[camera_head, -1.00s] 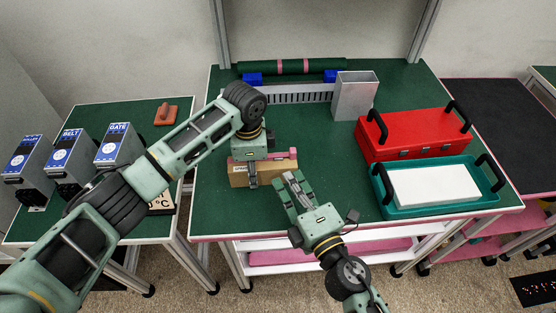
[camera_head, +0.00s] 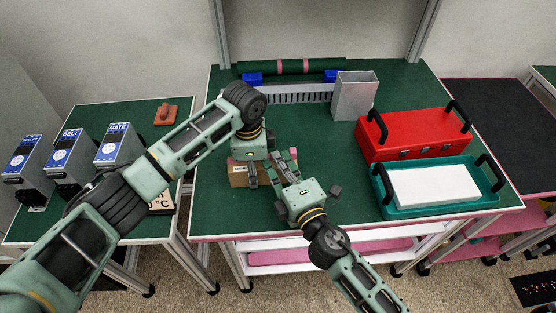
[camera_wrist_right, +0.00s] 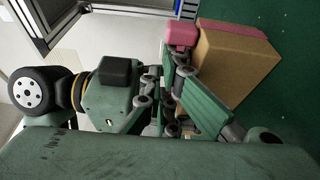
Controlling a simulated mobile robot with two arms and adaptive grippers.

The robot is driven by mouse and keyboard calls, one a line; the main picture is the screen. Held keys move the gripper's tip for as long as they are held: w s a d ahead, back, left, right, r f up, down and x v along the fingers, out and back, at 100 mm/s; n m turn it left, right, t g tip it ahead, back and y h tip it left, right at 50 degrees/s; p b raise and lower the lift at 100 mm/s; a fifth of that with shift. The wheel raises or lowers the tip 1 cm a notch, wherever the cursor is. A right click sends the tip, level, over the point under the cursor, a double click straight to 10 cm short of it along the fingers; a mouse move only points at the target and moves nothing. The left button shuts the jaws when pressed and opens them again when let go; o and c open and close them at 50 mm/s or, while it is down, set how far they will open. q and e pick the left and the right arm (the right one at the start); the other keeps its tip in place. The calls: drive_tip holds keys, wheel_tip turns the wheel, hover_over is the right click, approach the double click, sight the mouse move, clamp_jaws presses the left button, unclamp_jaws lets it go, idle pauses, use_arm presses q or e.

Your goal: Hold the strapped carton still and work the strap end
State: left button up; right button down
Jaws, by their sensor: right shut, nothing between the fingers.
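The brown carton (camera_head: 238,178) stands on the green-topped table, partly hidden by my grippers. Its cardboard side also shows in the right wrist view (camera_wrist_right: 228,62), with a pink band (camera_wrist_right: 240,28) along an edge and a pink block (camera_wrist_right: 183,32) at a corner. My left gripper (camera_head: 252,178) is over the carton, fingers down at its front face; I cannot tell whether it is open or shut on it. My right gripper (camera_head: 274,166) is shut and empty, its tips by the carton's right part. I cannot make out a free strap end.
A red toolbox (camera_head: 415,133) and a teal tray (camera_head: 400,208) with a white block fill the table's right side. A grey metal box (camera_head: 355,97) stands behind. Labelled units (camera_head: 118,147) stand on the left table.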

use_arm(q)
drive_tip(key=shift+a, duration=0.1)
use_arm(e)
drive_tip(key=d, duration=0.7)
drive_tip(key=shift+w, duration=0.15)
drive_tip(key=shift+s+d+f, duration=0.1)
drive_tip(key=shift+s, duration=0.2)
use_arm(q)
drive_tip(key=shift+s+f, duration=0.1)
drive_tip(key=shift+s, duration=0.05)
use_arm(e)
drive_tip(key=v, duration=0.9)
drive_tip(key=shift+s+a, duration=0.25)
drive_tip(key=shift+s, duration=0.05)
